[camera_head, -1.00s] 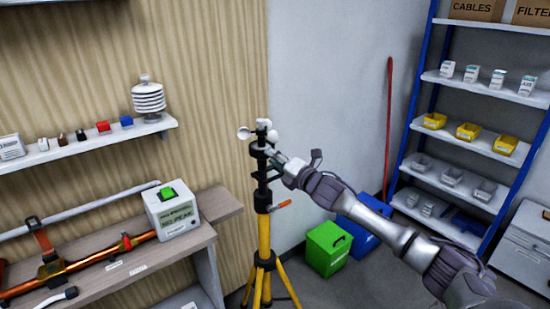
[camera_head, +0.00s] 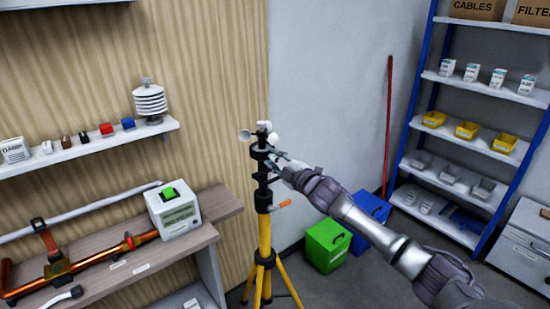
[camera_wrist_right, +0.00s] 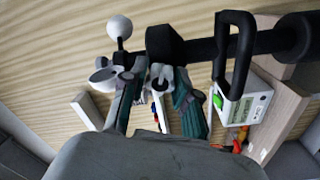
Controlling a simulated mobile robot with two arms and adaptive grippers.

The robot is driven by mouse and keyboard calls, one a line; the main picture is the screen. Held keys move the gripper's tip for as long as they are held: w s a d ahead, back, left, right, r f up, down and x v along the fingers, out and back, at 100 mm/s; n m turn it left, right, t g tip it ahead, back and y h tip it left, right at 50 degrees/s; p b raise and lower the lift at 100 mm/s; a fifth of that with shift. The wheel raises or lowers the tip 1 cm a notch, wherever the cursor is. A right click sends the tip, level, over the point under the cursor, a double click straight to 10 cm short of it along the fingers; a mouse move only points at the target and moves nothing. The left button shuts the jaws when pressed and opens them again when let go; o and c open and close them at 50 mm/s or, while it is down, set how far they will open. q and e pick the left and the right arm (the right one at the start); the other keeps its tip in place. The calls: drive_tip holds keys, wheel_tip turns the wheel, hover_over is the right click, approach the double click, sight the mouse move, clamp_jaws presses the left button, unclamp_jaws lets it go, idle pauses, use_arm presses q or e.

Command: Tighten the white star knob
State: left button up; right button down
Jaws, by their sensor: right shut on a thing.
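The yellow-legged tripod (camera_head: 264,238) stands upright with a black mast and a white cup anemometer (camera_head: 263,127) on top. My right gripper (camera_head: 276,160) reaches the mast's upper part from the right, just below the anemometer. In the right wrist view, the white star knob (camera_wrist_right: 160,73) shows between the two dark green fingers of my right gripper (camera_wrist_right: 157,98), beside the black clamp (camera_wrist_right: 163,43). The fingers are shut on the knob and hide part of it. In the head view the knob is too small to make out. My left gripper is not in view.
A white display box with a green top button (camera_head: 174,209) stands on the workbench (camera_head: 222,203) left of the tripod. An orange-handled lever (camera_head: 281,204) sticks out of the mast. Green (camera_head: 327,246) and blue bins (camera_head: 369,220) stand behind my right arm. Shelving (camera_head: 465,138) fills the right.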

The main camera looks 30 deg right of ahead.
drive_tip(key=shift+m+p, duration=0.3)
drive_tip(key=shift+m, duration=0.9)
drive_tip(key=c, duration=0.8)
unclamp_jaws()
drive_tip(key=shift+d, duration=0.1)
drive_tip(key=shift+c, duration=0.2)
drive_tip(key=shift+s, duration=0.1)
drive_tip(key=shift+s+f, duration=0.1)
drive_tip(key=shift+s, duration=0.15)
drive_tip(key=s, duration=1.1)
drive_tip(key=shift+s+d+f, duration=0.15)
drive_tip(key=shift+s+d, duration=0.05)
drive_tip(key=shift+d, duration=0.15)
